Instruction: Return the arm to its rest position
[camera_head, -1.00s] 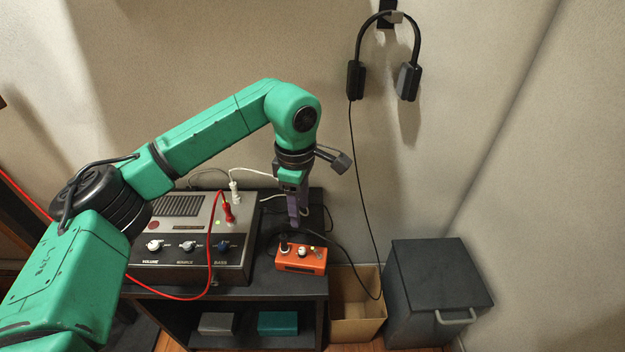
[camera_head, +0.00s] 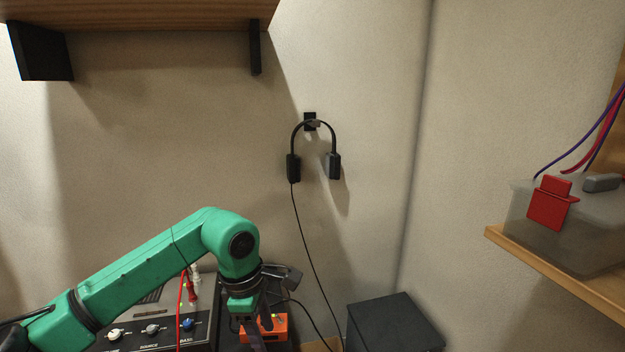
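My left arm is green and comes in from the left, bending down at its wrist. Its gripper (camera_head: 257,328) points downward at the bottom of the view, in front of the orange box (camera_head: 279,325) in the picture. The dark fingers are partly seen against dark surroundings, so I cannot tell whether they are apart or hold anything. I cannot tell whether the gripper touches the box. My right arm and gripper are not in view.
A control unit with knobs (camera_head: 152,328) sits behind and below my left arm, with a red cable (camera_head: 180,310). Headphones (camera_head: 333,166) hang on the wall. A dark bin (camera_head: 395,322) stands lower right. A wooden shelf (camera_head: 560,276) holds a translucent container (camera_head: 585,235); another shelf (camera_head: 150,12) is overhead.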

